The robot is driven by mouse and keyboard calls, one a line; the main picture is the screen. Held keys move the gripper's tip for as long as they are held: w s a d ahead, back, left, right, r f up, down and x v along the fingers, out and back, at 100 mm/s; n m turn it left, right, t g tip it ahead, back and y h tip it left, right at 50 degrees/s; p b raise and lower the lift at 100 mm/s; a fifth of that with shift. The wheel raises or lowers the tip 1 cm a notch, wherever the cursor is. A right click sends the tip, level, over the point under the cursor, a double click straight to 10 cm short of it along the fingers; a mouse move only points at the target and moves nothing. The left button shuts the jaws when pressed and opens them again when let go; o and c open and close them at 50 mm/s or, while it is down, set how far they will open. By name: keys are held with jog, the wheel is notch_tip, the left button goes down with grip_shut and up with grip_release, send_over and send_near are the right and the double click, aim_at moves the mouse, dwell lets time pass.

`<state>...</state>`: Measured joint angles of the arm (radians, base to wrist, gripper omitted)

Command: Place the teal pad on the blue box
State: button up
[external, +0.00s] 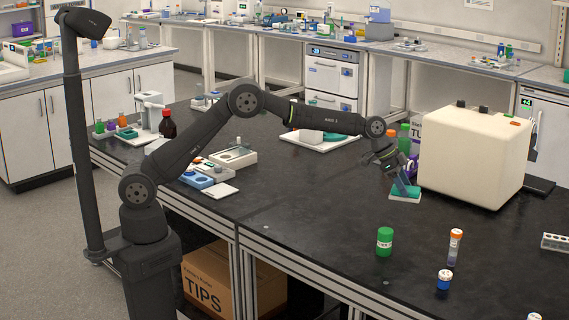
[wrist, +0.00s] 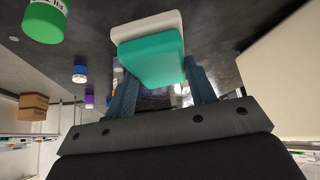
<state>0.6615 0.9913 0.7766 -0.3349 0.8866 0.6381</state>
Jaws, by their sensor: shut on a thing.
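The teal pad (external: 407,192) is at the right-centre of the bench, in front of the large cream machine. In the wrist view the teal pad (wrist: 152,60) lies between my fingers, with a white slab (wrist: 145,25) showing past its far edge. My gripper (external: 405,186) points down and is shut on the pad; its blue-grey fingers show in the wrist view (wrist: 158,90). I cannot tell whether the pad touches the white slab or the bench. A small blue box (external: 196,180) with round openings sits at the left of the bench, far from my gripper.
The cream machine (external: 474,155) stands close right of my gripper. A beige device (external: 233,157) and a white pad (external: 220,190) flank the blue box. The bench middle is clear.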

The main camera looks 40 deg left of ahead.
jog(key=w+a+r+n+t, duration=0.1)
jog(key=w+a, duration=0.3)
jog(key=a, duration=0.3)
jog(key=w+a+r+n, duration=0.1)
jog(key=w+a, duration=0.2)
jog(key=a, duration=0.3)
jog(key=w+a+r+n+t+y, duration=0.1)
jog(key=w+a+r+n+y, duration=0.15)
jog(key=a, duration=1.75)
jog(key=w+a+r+n+t+y, duration=0.15)
jog(key=a+n, duration=0.25)
jog(key=a, duration=1.7)
jog(key=n+y, duration=0.5)
jog(key=n, duration=0.4)
send_over(163, 142)
jog(key=s+d, duration=0.2)
jog(key=f, duration=0.5)
jog(key=shift+a, duration=0.2)
jog(key=shift+s+a+f, duration=0.15)
jog(key=shift+a+f, duration=0.1)
jog(key=shift+a, duration=0.2)
jog(key=shift+f, duration=1.95)
jog(key=shift+f, duration=0.15)
